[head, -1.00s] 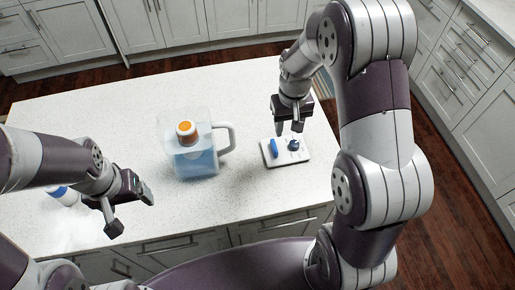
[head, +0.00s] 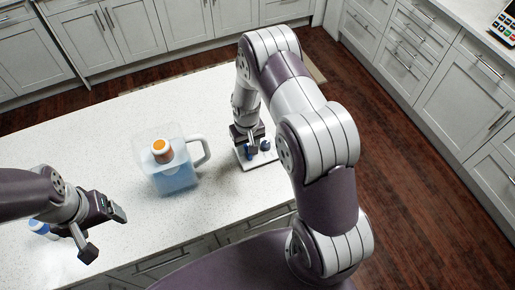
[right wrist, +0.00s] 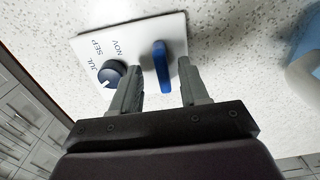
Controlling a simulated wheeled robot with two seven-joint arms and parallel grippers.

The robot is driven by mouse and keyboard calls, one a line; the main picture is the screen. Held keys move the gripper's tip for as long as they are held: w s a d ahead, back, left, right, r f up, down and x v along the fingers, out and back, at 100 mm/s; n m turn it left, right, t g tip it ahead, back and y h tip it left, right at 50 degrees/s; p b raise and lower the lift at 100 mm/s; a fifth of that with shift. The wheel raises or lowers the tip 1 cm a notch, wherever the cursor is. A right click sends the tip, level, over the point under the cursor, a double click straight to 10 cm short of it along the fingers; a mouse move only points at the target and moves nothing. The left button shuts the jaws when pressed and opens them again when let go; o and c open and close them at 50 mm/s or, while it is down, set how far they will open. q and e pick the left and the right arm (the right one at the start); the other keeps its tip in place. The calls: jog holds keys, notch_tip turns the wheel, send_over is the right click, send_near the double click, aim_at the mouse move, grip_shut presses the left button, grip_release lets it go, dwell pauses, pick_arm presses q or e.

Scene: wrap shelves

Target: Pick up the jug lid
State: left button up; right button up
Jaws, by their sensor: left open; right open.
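The jug lid appears to be the flat white plate (head: 258,163) on the counter, right of the jug. In the right wrist view the lid (right wrist: 135,42) carries an upright blue tab (right wrist: 162,68) and a dark blue dial (right wrist: 111,73) beside month letters. My right gripper (head: 251,151) is low over the lid and open. In the right wrist view its fingers (right wrist: 160,75) stand on either side of the blue tab, with gaps between. My left gripper (head: 105,233) is open and empty above the counter's left front.
The clear jug (head: 172,178), with blue water, a white handle and an orange-topped part (head: 162,150) in its opening, stands left of the lid. A white and blue item (head: 42,229) lies partly behind my left arm. The white counter (head: 95,150) is otherwise mostly clear.

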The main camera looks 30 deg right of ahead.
jog(key=shift+a, duration=0.25)
grip_shut()
jog(key=shift+d, duration=0.2)
